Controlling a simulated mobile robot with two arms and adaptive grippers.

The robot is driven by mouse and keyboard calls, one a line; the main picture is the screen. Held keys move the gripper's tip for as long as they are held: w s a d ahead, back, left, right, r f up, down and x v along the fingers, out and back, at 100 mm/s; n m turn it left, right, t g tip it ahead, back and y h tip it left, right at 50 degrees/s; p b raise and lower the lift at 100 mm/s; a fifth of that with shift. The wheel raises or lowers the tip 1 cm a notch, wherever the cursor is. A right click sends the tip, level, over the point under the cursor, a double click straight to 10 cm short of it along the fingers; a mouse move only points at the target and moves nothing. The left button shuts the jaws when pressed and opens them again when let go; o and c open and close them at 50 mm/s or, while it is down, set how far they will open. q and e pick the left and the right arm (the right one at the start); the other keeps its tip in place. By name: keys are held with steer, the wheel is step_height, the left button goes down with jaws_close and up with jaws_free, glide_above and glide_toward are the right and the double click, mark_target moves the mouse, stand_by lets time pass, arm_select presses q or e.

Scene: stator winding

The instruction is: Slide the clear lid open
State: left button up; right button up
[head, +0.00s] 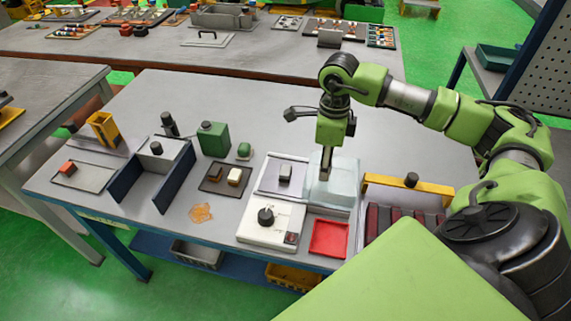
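A clear, pale bluish lid or cover (342,196) sits at the back right of a white unit (262,238) on the near table. My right gripper (325,173) points down at the lid's left part, its fingers close together. I cannot tell whether they touch the lid or hold any part of it. A black knob (265,216) stands on the front of the unit. My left gripper is out of view.
A red tray (329,239) lies in front of the lid. A yellow-barred rack (408,184) stands to the right. A dark tray (225,180) with small blocks, a green canister (213,139) and an orange patch (201,213) are to the left. The table behind the unit is clear.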

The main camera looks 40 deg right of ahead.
steer(key=shift+w+d+r+p, duration=0.1)
steer(key=shift+r+p, duration=0.5)
steer(key=shift+r, duration=0.3)
steer(key=shift+r+p, duration=1.2)
steer(key=shift+r, duration=0.9)
